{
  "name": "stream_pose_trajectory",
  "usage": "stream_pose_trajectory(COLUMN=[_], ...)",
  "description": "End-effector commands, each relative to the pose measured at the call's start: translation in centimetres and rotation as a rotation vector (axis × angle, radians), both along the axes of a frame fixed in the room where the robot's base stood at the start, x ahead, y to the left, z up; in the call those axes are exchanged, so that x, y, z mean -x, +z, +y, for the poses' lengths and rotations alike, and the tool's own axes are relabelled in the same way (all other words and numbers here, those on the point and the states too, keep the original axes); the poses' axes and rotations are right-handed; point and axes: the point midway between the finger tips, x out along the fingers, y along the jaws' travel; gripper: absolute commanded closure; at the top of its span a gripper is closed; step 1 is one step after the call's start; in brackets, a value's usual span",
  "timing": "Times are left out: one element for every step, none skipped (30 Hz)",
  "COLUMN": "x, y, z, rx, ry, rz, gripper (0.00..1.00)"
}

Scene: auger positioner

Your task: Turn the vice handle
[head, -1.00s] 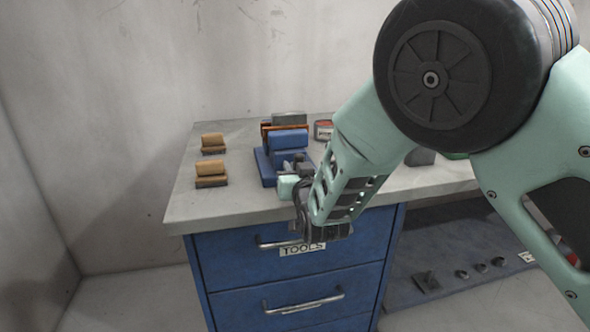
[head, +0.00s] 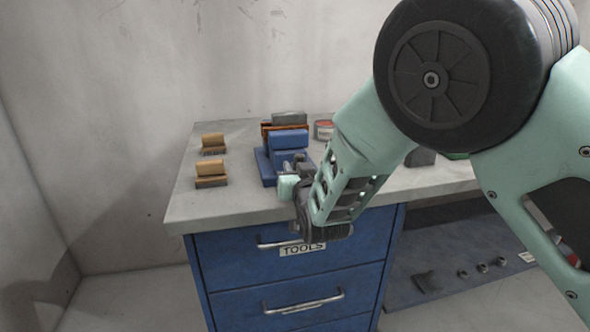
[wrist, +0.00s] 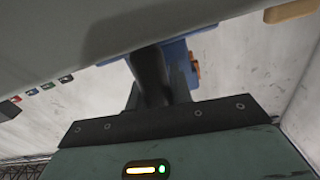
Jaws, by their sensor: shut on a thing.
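The blue vice (head: 288,140) stands on the workbench top at its front middle, with an orange-brown part behind its blue jaw. My gripper (head: 296,170) is at the front of the vice, above the bench's front edge. It is shut on the vice handle, which is mostly hidden by my fingers and wrist. In the wrist view, a dark finger (wrist: 152,75) reaches up to the blue vice body (wrist: 176,50). The handle's exact angle cannot be made out.
The grey workbench top (head: 215,205) has two brown-topped blocks (head: 211,172) left of the vice. A red-rimmed tin (head: 323,129) stands behind to the right. Blue drawers (head: 290,280) with metal pulls are below. A wall closes off the left side.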

Motion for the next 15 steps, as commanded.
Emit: stream_pose_trajectory(x=[-0.01,-0.01,-0.01,-0.01,-0.01,0.0,-0.01,-0.01,-0.01,-0.01,-0.01,-0.01,-0.01,0.0,0.0], y=[-0.18,-0.18,-0.18,-0.19,-0.19,-0.19,-0.19,-0.18,-0.17,-0.15,-0.14,-0.13,-0.12,-0.11,-0.1], z=[-0.15,-0.15,-0.16,-0.16,-0.16,-0.16,-0.16,-0.16,-0.15,-0.13,-0.12,-0.11,-0.09,-0.08,-0.07], rx=[0.002,0.002,0.002,0.002,0.002,0.002,0.002,0.002,0.002,0.002,0.002,0.002,0.002,0.002,0.002], ry=[-0.003,-0.003,-0.003,-0.003,-0.003,-0.003,-0.003,-0.003,-0.003,-0.003,-0.002,-0.002,-0.002,-0.002,-0.002], rz=[0.004,0.004,0.004,0.004,0.004,0.004,0.004,0.004,0.003,0.003,0.003,0.002,0.002,0.002,0.002], gripper=[1.0,1.0,1.0,1.0,1.0,0.75,0.67,0.59,0.48,0.42,0.42,0.42,0.42,0.42,0.42])
